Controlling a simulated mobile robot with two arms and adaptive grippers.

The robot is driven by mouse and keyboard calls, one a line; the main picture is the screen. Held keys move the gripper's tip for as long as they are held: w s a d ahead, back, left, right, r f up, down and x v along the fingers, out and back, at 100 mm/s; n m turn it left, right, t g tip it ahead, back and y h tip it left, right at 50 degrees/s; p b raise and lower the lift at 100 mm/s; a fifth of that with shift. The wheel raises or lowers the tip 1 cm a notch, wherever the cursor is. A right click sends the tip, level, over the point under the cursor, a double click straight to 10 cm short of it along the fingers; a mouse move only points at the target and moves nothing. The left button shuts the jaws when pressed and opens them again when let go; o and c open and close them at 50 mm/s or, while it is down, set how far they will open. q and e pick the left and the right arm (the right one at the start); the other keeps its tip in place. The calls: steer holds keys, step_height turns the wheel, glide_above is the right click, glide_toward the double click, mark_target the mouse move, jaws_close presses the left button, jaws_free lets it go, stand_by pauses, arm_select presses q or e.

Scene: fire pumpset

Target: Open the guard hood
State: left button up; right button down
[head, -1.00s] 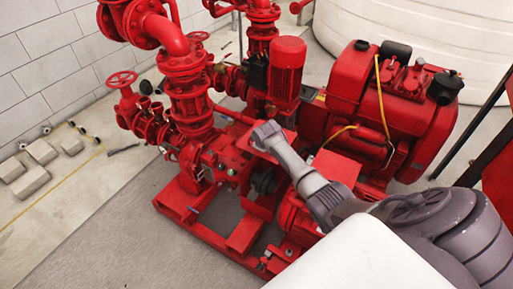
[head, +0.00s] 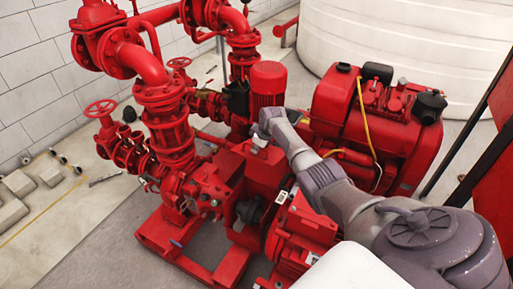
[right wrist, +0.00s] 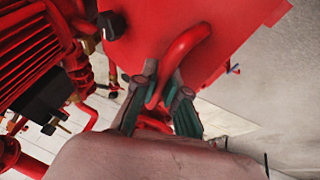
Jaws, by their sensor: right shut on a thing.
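The guard hood (head: 265,168) is a red sheet-metal cover in the middle of the pumpset. It stands raised, and the dark coupling (head: 249,211) shows below it. In the right wrist view the hood's red panel (right wrist: 225,45) fills the top, with a curved red handle (right wrist: 187,48). My right gripper (head: 262,140) is at the hood's upper edge. In the right wrist view its fingers (right wrist: 166,90) are shut around the end of the handle. The far side of the hood is hidden. My left gripper is not in view.
Red pipes and valves (head: 165,120) stand left of the hood. A red vertical motor (head: 267,85) is behind it, and the red engine (head: 375,125) is at right. A white tank (head: 400,35) stands behind. Grey floor (head: 100,235) is clear at front left.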

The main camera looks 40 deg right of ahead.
steer(key=c, duration=1.2)
jaws_free()
steer(key=shift+a, duration=0.1)
steer(key=shift+r, duration=0.1)
steer(key=v, duration=1.2)
